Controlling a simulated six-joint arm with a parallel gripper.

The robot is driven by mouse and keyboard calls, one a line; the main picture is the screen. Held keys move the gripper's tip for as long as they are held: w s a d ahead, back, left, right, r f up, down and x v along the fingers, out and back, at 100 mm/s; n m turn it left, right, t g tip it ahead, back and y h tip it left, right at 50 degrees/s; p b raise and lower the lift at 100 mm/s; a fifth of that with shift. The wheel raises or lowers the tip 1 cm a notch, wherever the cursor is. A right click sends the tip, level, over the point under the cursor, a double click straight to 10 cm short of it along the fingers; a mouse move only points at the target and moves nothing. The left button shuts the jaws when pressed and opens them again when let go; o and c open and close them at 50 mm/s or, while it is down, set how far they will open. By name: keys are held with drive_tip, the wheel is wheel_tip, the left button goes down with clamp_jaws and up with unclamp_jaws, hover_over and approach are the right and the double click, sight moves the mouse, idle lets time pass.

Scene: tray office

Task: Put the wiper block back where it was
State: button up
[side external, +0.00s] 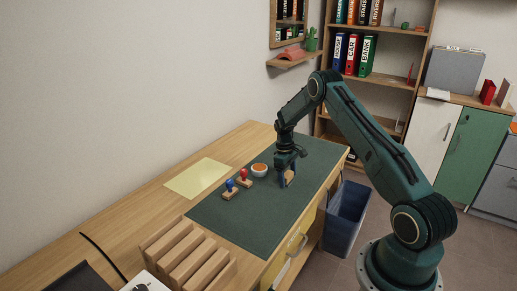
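My gripper (287,182) points down at the right part of the dark green desk mat (245,228). A small tan block (289,176) shows between its dark fingers, low over or on the mat; it looks like the wiper block, but it is mostly hidden. I cannot tell whether the fingers are pressed on it or whether it touches the mat.
A small bowl (259,170) with orange contents, a red-handled stamp (244,178) and a blue-handled stamp (230,188) stand left of my gripper. A yellow sheet (198,178) lies farther left. A slotted wooden rack (187,256) is at the front. The mat's front part is clear.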

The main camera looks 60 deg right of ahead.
wheel_tip(320, 180, up, 12)
drive_tip(key=w, duration=0.2)
idle(0.7)
drive_tip(key=shift+s+r, duration=0.1)
drive_tip(key=shift+r, duration=0.1)
